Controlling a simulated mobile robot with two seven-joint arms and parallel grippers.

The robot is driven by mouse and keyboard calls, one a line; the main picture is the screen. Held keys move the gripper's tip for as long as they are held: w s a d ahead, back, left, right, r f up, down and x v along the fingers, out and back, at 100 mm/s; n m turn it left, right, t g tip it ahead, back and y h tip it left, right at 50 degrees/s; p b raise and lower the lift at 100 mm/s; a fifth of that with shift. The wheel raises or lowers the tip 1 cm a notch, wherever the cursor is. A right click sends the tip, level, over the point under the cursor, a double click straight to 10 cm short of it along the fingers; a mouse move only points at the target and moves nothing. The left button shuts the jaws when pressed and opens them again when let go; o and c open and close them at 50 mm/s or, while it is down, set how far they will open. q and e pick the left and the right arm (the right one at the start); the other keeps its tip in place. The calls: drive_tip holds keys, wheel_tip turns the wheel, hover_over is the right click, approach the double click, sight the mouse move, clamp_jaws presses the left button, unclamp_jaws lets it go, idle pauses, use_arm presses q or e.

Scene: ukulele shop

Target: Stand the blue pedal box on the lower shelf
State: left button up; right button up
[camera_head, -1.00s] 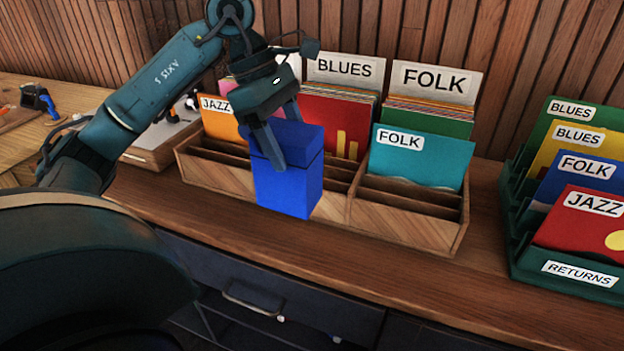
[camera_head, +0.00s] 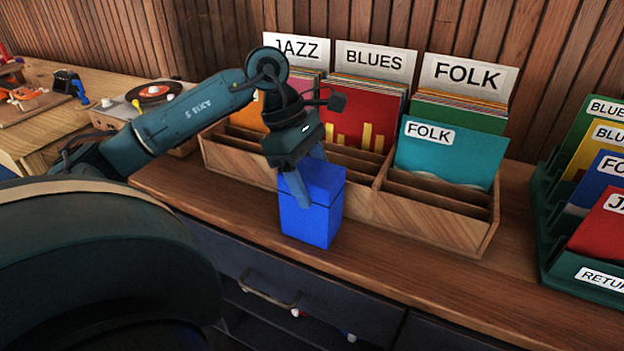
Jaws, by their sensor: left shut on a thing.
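The blue pedal box (camera_head: 318,212) is upright in front of the wooden record bin, near the front edge of the counter. My left gripper (camera_head: 307,185) is shut on the upper part of the blue box, with a finger down its near side. Whether the box's underside touches the counter I cannot tell. Below the counter is a dark opening (camera_head: 300,322) with a few small items in it; it may be the lower shelf, but I see little of it. My right gripper does not show.
The wooden record bin (camera_head: 435,217) with Jazz, Blues and Folk records stands behind the box. A green returns rack (camera_head: 568,278) is at the right. A record player (camera_head: 150,100) is at the back left. A dark drawer front with a handle (camera_head: 268,290) lies below the counter edge.

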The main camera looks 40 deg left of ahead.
use_arm(q)
drive_tip(key=shift+f, duration=0.15)
drive_tip(key=o, duration=1.7)
